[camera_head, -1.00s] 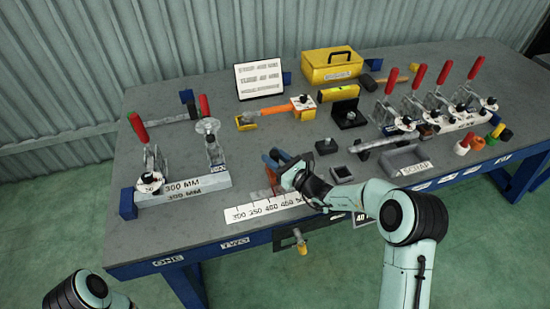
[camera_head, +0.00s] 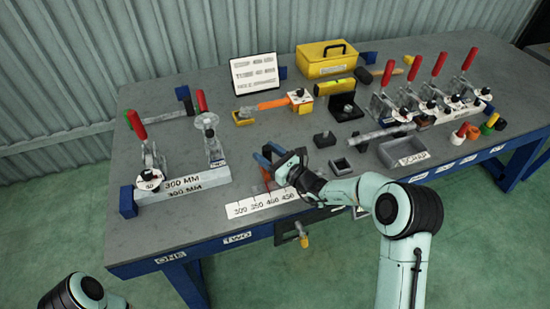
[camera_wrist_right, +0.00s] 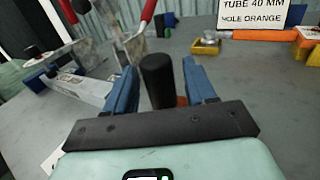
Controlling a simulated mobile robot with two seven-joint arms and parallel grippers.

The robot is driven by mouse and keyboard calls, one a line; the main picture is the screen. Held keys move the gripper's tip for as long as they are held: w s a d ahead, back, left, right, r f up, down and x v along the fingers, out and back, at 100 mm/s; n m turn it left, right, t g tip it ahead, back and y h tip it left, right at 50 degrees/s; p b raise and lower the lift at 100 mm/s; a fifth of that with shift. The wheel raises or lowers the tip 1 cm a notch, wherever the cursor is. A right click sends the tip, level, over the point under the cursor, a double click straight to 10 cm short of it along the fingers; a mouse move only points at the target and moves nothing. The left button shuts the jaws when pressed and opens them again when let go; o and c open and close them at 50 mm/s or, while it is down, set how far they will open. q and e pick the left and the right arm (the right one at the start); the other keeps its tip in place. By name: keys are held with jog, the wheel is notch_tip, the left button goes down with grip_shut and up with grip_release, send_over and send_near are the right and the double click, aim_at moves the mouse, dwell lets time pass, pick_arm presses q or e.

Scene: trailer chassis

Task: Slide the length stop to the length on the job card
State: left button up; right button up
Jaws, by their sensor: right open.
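The length stop shows as a black upright post (camera_wrist_right: 157,80) with an orange part (camera_wrist_right: 182,101) at its foot in the right wrist view. In the head view its orange part (camera_head: 267,176) shows beside the white scale (camera_head: 250,206), marked 300, 350, 400, 450; my right arm covers the scale's right end. My right gripper (camera_wrist_right: 160,85) is open, with one blue finger on each side of the post; I cannot tell whether either touches it. The job card (camera_head: 257,76) stands at the back; its lower lines read TUBE 40 MM and HOLE ORANGE, its top line is unclear. My left gripper is out of frame.
A 300 MM block (camera_head: 182,187) with red-handled clamps stands left of the scale. A black block (camera_head: 325,139), a small square holder (camera_head: 340,167) and a grey scrap tray (camera_head: 402,153) lie to the right. The bench between scale and job card is mostly clear.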

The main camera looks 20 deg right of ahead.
jog(key=b+v, duration=0.1)
jog(key=v, duration=1.2)
jog(key=shift+s, duration=0.1)
